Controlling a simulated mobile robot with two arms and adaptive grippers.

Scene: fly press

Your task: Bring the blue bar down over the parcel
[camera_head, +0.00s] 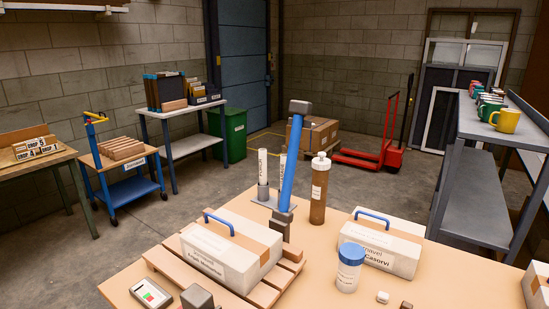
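The blue bar (290,155) stands raised and nearly upright, leaning slightly right. It has a dark grey block (301,107) at its top end. Its lower end sits in a dark hinge block (281,223) at the back of a wooden slatted pallet (268,294). A white parcel (222,262) with a brown band, a label and a blue handle lies on the pallet, in front of the hinge and clear of the bar. A grey block (197,297) stands at the pallet's front edge, cut by the picture's bottom. Neither of my grippers shows.
A second white parcel (380,247), a blue-lidded jar (348,268) and a brown bottle (319,190) stand right of the bar. White tubes (263,167) stand behind it. A handheld device (151,294) lies left of the pallet. A grey shelf with mugs (506,120) stands at right.

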